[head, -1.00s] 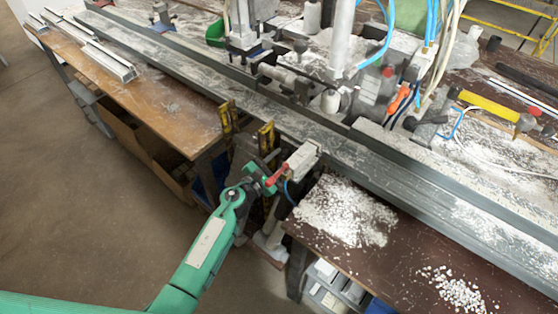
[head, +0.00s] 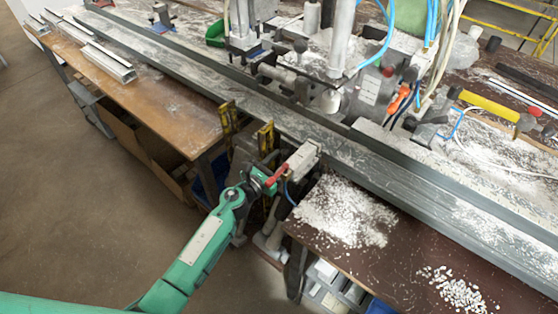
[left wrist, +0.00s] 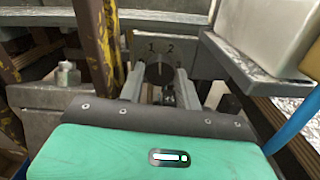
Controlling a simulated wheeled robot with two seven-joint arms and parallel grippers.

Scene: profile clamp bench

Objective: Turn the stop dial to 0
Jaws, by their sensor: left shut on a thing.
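The stop dial (left wrist: 158,73) is a dark round knob on a grey plate (left wrist: 190,58) in the left wrist view. The marks 1 and 2 show on the plate above it; I cannot see a 0 or read where the dial points. My left gripper (left wrist: 159,82) has one finger on each side of the dial and is shut on it. My right gripper is not in view.
Yellow posts (head: 266,137) stand close to the left of my gripper. A pale grey box (head: 303,157) sits just right of it, with a blue hose below. The long metal rail (head: 400,170) runs behind. White chips (head: 345,212) cover the brown table at right. Open floor lies at lower left.

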